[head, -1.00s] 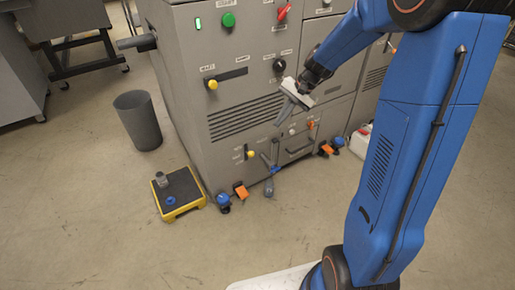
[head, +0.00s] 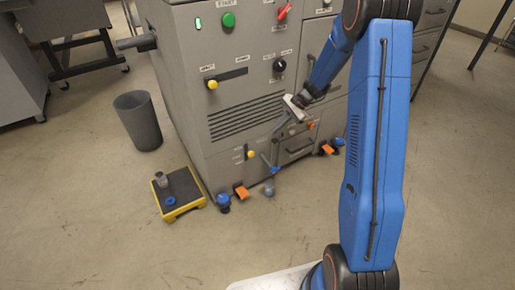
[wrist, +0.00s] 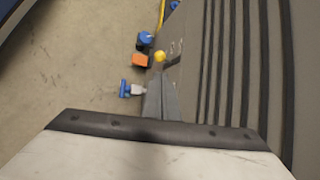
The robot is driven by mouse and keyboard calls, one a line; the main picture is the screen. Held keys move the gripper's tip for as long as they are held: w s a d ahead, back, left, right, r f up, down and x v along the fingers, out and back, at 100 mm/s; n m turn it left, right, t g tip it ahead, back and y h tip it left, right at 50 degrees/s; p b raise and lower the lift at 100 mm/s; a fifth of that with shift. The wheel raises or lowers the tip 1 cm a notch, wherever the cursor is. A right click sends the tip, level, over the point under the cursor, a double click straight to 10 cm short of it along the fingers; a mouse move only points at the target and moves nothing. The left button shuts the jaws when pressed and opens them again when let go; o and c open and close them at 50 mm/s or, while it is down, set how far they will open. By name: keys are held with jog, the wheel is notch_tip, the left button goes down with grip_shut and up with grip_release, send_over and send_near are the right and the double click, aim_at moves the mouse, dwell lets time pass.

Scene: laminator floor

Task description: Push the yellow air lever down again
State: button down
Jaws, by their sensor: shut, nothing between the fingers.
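The yellow knob (head: 250,154) of a small lever sits low on the grey machine's front, beside small labels I cannot read. It also shows in the wrist view (wrist: 159,57), just beyond my fingertips. My gripper (head: 276,133) is shut and empty, pointing down and left in front of the machine, above and to the right of that knob. In the wrist view the closed grey fingers (wrist: 158,90) show at the middle, apart from the knob as far as I can tell.
A blue-handled fitting (head: 275,170) stands out low on the machine, below my fingers. A yellow-edged platform (head: 178,206) and a grey bin (head: 138,120) stand left. The front floor is clear.

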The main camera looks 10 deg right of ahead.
jog(key=shift+a+f, duration=0.1)
send_near(249, 153)
jog(key=f, duration=0.1)
jog(key=a+f, duration=0.1)
jog(key=f, duration=0.1)
jog(key=w+f, duration=0.1)
jog(key=f, duration=0.1)
jog(key=shift+a+f, duration=0.1)
jog(key=shift+a, duration=0.3)
jog(key=shift+f, duration=0.15)
dwell(0.5)
